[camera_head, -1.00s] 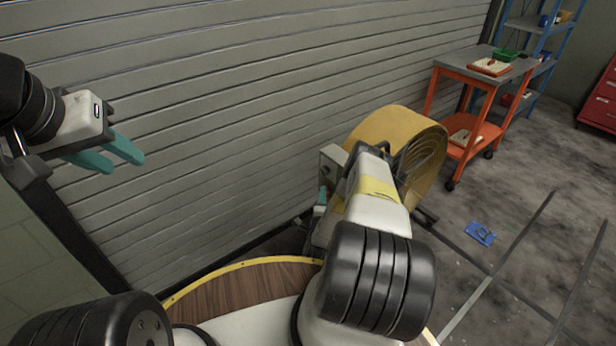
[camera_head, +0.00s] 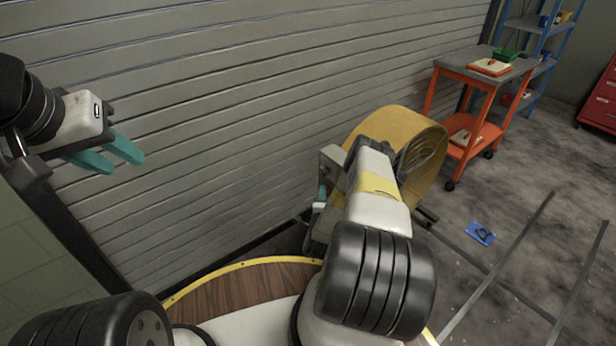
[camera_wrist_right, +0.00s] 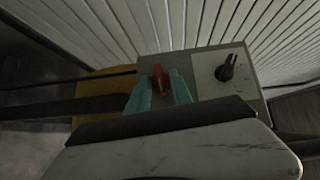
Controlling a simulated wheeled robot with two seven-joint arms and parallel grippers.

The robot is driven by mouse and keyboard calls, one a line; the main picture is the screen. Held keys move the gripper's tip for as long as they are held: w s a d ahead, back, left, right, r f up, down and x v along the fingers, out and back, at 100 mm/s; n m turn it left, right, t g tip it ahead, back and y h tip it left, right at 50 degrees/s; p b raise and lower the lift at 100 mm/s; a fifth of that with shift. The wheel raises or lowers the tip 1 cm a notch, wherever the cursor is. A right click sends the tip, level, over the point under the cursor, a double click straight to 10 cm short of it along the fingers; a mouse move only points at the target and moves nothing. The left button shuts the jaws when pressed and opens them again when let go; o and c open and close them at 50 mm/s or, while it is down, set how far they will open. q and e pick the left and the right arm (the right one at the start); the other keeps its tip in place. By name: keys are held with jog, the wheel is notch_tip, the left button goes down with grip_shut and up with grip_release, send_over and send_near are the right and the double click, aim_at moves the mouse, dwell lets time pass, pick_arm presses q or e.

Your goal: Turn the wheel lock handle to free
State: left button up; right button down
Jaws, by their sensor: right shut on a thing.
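In the right wrist view, a red handle (camera_wrist_right: 161,80) stands on the face of a grey control box (camera_wrist_right: 213,68). My right gripper (camera_wrist_right: 160,88) has its teal fingers on both sides of the handle and is shut on it. In the head view the box (camera_head: 331,169) shows beside the yellow drum fan (camera_head: 423,165). There my right arm covers the handle, and only a bit of a teal finger (camera_head: 322,192) shows. My left gripper (camera_head: 118,158) is open and empty in front of the shutter at the left.
A black knob (camera_wrist_right: 227,67) sits on a pale plate to the right of the handle. A grey slatted shutter (camera_head: 230,120) stands close behind. An orange cart (camera_head: 475,100) and a blue clipboard-like item (camera_head: 480,233) are to the right. Metal rails (camera_head: 500,265) lie on the floor.

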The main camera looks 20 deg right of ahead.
jog(key=n+g, duration=0.2)
jog(key=g, duration=0.2)
jog(key=w+r+n+g, duration=0.1)
jog(key=n+g, duration=0.2)
jog(key=g, duration=0.1)
jog(key=w+n+g, duration=0.1)
jog(key=n+g, duration=0.2)
jog(key=g, duration=0.1)
jog(key=shift+a+r+g+h, duration=0.3)
jog(key=shift+a+r+h, duration=0.05)
jog(key=shift+r+h, duration=0.05)
dwell(0.8)
jog(key=c, duration=1.5)
grip_release()
jog(key=v, duration=0.7)
jog(key=shift+a+r, duration=0.2)
jog(key=shift+a, duration=0.1)
